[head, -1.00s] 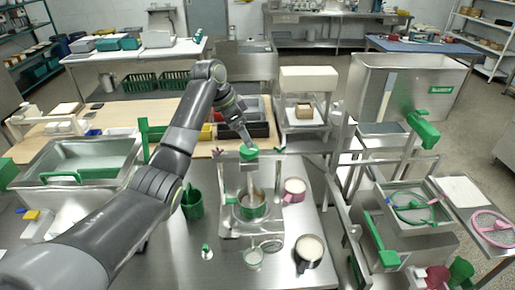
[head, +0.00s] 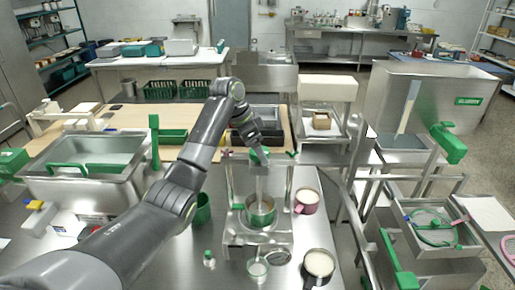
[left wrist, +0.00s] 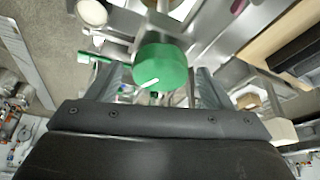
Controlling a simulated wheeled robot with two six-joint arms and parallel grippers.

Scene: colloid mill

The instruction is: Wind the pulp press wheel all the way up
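The press wheel is a green round knob (left wrist: 160,67) with a white mark, in the middle of the left wrist view. It sits on top of the small metal press (head: 232,180) in the head view, mostly covered by my gripper. My left gripper (head: 261,153) points down at it from above. In the left wrist view its two fingers (left wrist: 164,82) stand apart on either side of the wheel, with narrow gaps, so it looks open. Any contact is not clear. A pot with a green band (head: 261,218) stands in the press below. My right gripper is not in view.
A pink-handled cup (head: 306,200), a dark-handled cup (head: 318,265) and a strainer (head: 258,269) stand near the press. A green cup (head: 203,208) and a small bottle (head: 209,259) are to its left. A steel basin (head: 85,170) stands further left. Bare steel table (head: 180,255) lies in front.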

